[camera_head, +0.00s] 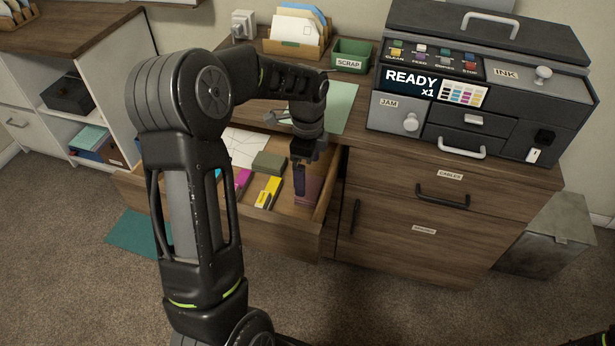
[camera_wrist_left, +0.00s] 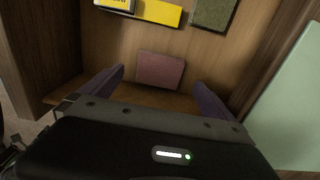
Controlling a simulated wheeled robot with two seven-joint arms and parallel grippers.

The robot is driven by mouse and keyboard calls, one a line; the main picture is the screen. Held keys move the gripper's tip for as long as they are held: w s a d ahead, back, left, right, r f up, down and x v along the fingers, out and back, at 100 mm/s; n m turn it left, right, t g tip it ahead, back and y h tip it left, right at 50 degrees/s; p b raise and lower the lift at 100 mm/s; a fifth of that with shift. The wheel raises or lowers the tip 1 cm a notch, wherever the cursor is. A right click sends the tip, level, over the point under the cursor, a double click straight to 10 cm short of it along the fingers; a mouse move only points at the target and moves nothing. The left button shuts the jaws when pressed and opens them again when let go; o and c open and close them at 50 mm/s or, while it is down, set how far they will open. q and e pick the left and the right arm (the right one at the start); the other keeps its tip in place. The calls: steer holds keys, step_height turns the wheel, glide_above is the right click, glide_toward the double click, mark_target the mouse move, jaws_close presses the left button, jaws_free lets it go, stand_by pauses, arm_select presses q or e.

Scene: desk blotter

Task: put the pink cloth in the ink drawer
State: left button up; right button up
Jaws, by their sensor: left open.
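The pink cloth (camera_wrist_left: 160,70) is a small folded dusky-pink square. In the left wrist view it lies in the open wooden desk drawer (camera_head: 290,229), near a drawer wall. My left gripper (camera_head: 302,188) reaches down into the right end of this drawer. Its two fingers are spread and empty, one on either side of the cloth in the wrist picture, and do not touch it. In the head view the gripper partly hides the cloth. The label INK (camera_head: 505,73) is on the upper right front of the grey machine (camera_head: 480,100), beside a pale knob.
The open drawer also holds a grey-green block (camera_head: 269,163), yellow items (camera_head: 268,192), a magenta item (camera_head: 243,178) and white paper (camera_head: 243,146). A pale green blotter (camera_head: 341,103) lies on the desktop. A green SCRAP bin (camera_head: 351,55) and an envelope holder (camera_head: 292,46) stand behind it.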

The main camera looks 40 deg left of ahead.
mark_target(308, 187)
arm_select(q)
step_height(308, 187, up, 7)
steer(key=p, duration=0.1)
steer(key=shift+f, duration=0.15)
stand_by(0.6)
